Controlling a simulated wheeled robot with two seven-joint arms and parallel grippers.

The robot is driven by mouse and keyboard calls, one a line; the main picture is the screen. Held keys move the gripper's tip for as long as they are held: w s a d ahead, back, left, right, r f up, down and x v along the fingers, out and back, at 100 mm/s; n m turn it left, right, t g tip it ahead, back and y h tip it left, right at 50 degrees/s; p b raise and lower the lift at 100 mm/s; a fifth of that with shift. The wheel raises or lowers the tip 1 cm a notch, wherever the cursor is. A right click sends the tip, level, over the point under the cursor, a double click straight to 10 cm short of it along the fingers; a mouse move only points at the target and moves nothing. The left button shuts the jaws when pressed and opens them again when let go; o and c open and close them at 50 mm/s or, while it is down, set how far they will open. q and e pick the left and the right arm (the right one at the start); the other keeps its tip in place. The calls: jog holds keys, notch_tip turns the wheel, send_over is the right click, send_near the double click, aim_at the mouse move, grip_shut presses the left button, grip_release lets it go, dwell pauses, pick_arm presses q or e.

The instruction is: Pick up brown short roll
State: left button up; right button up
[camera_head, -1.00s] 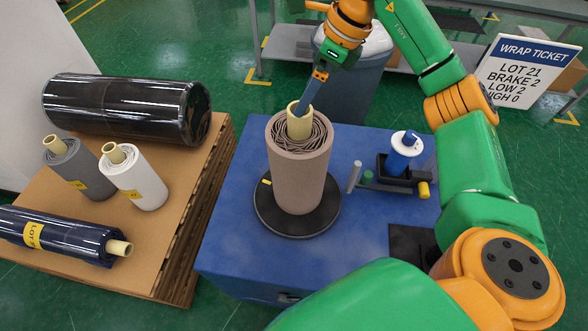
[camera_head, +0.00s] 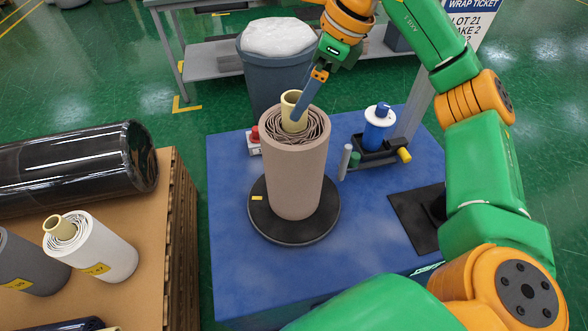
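The brown short roll (camera_head: 295,178) stands upright on a black round turntable (camera_head: 262,222) on the blue cabinet top. A pale yellow core tube (camera_head: 290,99) sticks up from its wound top. My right arm reaches over from the right. Its gripper (camera_head: 303,103) points down at the core, with a blue-grey finger overlapping the core's right rim and upper side. The other finger is hidden, so I cannot tell whether it grips the core. My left gripper is out of view.
The blue cabinet (camera_head: 228,190) also carries a small wrapper device with a blue spool (camera_head: 378,134) and a red button box (camera_head: 254,141). A cardboard-topped pallet (camera_head: 150,235) at left holds a white roll (camera_head: 108,256), a grey roll (camera_head: 30,268) and a long black roll (camera_head: 85,168). A grey bin (camera_head: 272,85) stands behind.

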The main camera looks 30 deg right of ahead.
aim_at(294, 154)
jog(key=x, duration=0.3)
jog(key=p+x, duration=0.1)
jog(key=x, duration=0.1)
jog(key=shift+s+d+f, duration=0.15)
jog(key=shift+s, duration=0.2)
grip_shut()
